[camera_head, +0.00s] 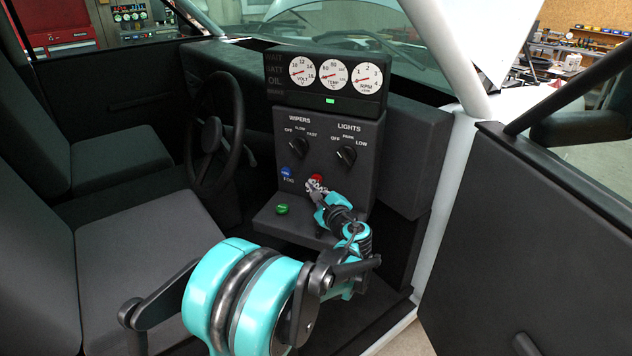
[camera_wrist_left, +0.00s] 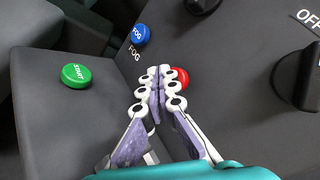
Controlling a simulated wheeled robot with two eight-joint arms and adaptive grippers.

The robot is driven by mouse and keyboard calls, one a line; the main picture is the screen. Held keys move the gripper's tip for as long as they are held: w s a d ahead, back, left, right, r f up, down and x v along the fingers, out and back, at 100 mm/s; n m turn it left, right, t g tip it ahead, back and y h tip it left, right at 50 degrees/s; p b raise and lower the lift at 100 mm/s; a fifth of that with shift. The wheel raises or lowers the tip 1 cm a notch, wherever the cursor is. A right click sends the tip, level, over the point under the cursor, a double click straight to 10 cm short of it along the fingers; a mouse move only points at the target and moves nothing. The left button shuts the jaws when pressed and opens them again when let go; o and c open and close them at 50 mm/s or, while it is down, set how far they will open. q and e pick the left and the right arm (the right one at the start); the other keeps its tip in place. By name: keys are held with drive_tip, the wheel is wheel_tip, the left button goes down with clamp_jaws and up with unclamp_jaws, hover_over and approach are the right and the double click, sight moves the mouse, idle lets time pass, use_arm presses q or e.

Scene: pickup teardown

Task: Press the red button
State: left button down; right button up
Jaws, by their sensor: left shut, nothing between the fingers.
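The red button (camera_head: 317,178) is on the dashboard's lower panel, below the wiper and light knobs. In the left wrist view the red button (camera_wrist_left: 180,78) shows just beyond and to the right of my fingertips, partly hidden by them. My left gripper (camera_head: 316,187) is shut and empty, with its fingertips at the red button in the head view. In the left wrist view the left gripper (camera_wrist_left: 160,78) has its fingers together. I cannot tell whether the tips touch the button. My right gripper is not in view.
A blue fog button (camera_head: 299,174) sits left of the red one. A green start button (camera_head: 282,209) is on the ledge below. Two black knobs (camera_head: 346,155) are above. The steering wheel (camera_head: 213,135) and seats are left, and an open door (camera_head: 540,240) is right.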

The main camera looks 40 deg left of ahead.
use_arm(q)
drive_tip(key=shift+s+d, duration=0.25)
drive_tip(key=shift+s, duration=0.75)
drive_tip(key=shift+s+d, duration=0.25)
drive_tip(key=shift+s, duration=0.7)
drive_tip(key=shift+s+d, duration=0.25)
drive_tip(key=shift+s, duration=0.75)
